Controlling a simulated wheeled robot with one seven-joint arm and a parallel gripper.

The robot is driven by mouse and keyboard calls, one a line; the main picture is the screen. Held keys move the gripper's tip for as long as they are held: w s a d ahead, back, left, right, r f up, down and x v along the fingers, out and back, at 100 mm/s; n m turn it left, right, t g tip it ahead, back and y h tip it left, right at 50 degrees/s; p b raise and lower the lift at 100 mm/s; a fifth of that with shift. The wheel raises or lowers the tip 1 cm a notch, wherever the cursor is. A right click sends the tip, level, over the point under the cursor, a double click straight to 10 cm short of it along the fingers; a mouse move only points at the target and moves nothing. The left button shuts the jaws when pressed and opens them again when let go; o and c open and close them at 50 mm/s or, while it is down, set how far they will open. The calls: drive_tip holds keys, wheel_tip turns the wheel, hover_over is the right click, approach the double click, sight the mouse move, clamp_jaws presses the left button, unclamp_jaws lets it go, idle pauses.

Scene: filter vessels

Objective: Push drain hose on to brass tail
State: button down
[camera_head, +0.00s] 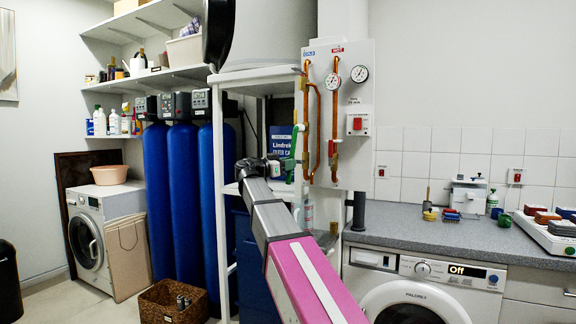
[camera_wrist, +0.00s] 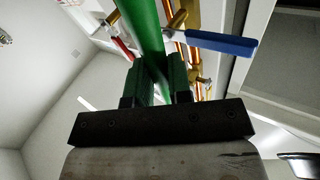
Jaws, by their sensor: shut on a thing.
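The green drain hose (camera_head: 294,141) stands upright beside the copper pipework, left of the pipe panel. My gripper (camera_head: 287,165) reaches it from the front. In the wrist view my gripper (camera_wrist: 164,72) has its two jaws shut on the hose (camera_wrist: 146,25), which runs up out of the frame between brass fittings. One brass fitting (camera_wrist: 178,20) lies just right of the hose, by a blue lever (camera_wrist: 222,42). Another brass fitting (camera_wrist: 113,20) is to the left. I cannot tell which is the brass tail, or whether the hose end touches it.
The white panel (camera_head: 355,105) carries copper pipes (camera_head: 334,120) and gauges close right of my gripper. A white shelf frame (camera_head: 217,180) and blue vessels (camera_head: 187,200) stand to the left. The grey worktop (camera_head: 415,222) with a washing machine (camera_head: 425,290) below is to the right.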

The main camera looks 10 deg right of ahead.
drive_tip(key=shift+w+d, duration=0.35)
drive_tip(key=shift+w, duration=0.2)
idle(1.4)
drive_tip(key=c, duration=1)
unclamp_jaws()
drive_tip(key=shift+o, duration=0.2)
